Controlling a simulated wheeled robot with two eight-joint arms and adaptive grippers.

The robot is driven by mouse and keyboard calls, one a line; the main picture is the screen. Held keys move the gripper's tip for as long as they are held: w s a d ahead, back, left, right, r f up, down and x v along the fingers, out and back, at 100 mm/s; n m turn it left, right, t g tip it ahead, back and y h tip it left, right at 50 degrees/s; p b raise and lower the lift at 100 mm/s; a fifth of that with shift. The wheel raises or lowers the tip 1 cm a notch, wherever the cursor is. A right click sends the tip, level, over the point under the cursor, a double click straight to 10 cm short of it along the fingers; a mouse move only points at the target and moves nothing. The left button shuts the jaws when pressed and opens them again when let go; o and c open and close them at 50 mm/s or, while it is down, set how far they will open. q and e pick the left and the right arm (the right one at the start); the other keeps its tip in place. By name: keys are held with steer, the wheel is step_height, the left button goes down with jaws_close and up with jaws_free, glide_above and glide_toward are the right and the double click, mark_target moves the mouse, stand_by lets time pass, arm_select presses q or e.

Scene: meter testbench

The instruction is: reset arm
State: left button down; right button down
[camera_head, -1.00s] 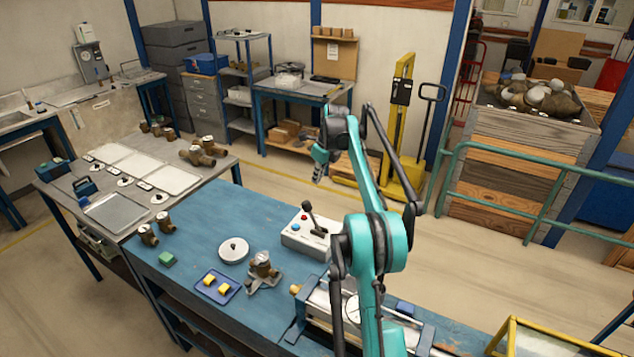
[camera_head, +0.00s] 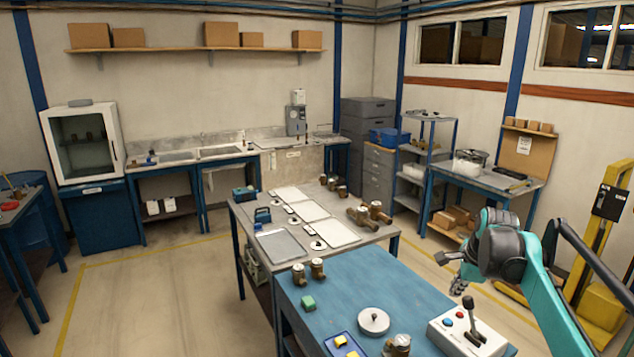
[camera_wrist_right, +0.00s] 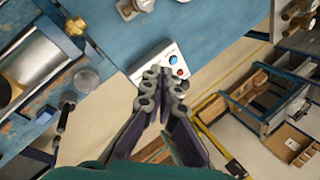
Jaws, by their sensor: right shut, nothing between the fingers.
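My right arm (camera_head: 540,290), teal and black, comes in from the lower right in the head view. Its gripper (camera_head: 458,272) hangs in the air near the control box (camera_head: 463,335), with nothing held. In the right wrist view the gripper (camera_wrist_right: 163,75) is shut and empty, its dark fingers close together. The control box (camera_wrist_right: 160,65) with red and blue buttons shows just past the fingertips there. My left arm and gripper are not in view.
The blue bench (camera_head: 370,285) carries a round white disc (camera_head: 373,321), a green block (camera_head: 308,303), brass meters (camera_head: 317,268) and a blue tray (camera_head: 345,345). A grey table (camera_head: 385,236) adjoins it. Open floor (camera_head: 170,290) lies to the left.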

steer(key=s+a+f+n+t+b, duration=0.1)
steer(key=s+a+f+n+b, duration=0.2)
steer(key=s+a+f+n, duration=0.2)
steer(key=s+a+f+n+b, duration=0.3)
steer(key=s+a+f+n, duration=0.3)
steer(key=s, duration=0.8)
steer(key=s+a+f+n+t+b, duration=0.1)
steer(key=s+a+f+n+b, duration=0.2)
steer(key=s+a+f+n, duration=0.3)
steer(key=s+f+n, duration=0.4)
steer(key=f, duration=0.2)
steer(key=shift+t+b, duration=0.3)
